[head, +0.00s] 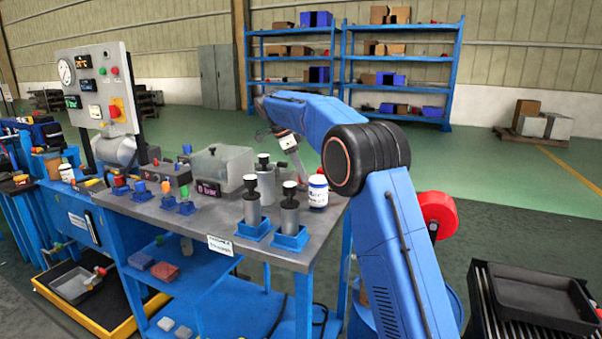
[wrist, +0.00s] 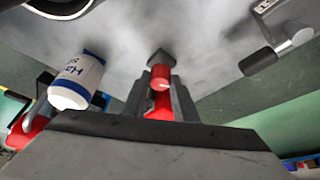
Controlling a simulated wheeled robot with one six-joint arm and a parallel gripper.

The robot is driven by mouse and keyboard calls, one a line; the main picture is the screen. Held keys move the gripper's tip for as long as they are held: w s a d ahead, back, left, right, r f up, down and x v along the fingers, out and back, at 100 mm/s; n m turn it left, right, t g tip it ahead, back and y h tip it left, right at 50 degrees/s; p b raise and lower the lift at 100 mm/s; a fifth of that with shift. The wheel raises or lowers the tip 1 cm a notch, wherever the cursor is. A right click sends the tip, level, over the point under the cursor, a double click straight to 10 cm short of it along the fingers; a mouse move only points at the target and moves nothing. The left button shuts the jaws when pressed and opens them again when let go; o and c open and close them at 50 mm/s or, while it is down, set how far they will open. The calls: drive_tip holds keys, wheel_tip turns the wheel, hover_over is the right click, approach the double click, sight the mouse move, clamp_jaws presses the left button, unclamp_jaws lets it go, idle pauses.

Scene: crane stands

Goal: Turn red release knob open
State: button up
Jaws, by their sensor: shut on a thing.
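The red release knob (wrist: 160,77) shows in the middle of the wrist view, on a small dark mount against a grey metal surface. My gripper (wrist: 160,92) has one grey finger on each side of it and is shut on it. The fingers hide part of the knob's sides, so how far it is turned cannot be told. In the head view my gripper (head: 298,168) is over the right part of the bench, behind the white bottle. The knob cannot be made out clearly there.
A white bottle with a blue band (wrist: 76,82) stands close left of my gripper; it also shows in the head view (head: 318,191). A black-handled lever (wrist: 262,58) is to the right. Black-capped cylinders (head: 290,215) stand on the grey bench (head: 180,215). A red reel (head: 437,212) is beyond my arm.

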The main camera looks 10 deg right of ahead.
idle(0.3)
drive_tip(key=o, duration=1.1)
drive_tip(key=shift+c, duration=0.2)
drive_tip(key=shift+r, duration=0.1)
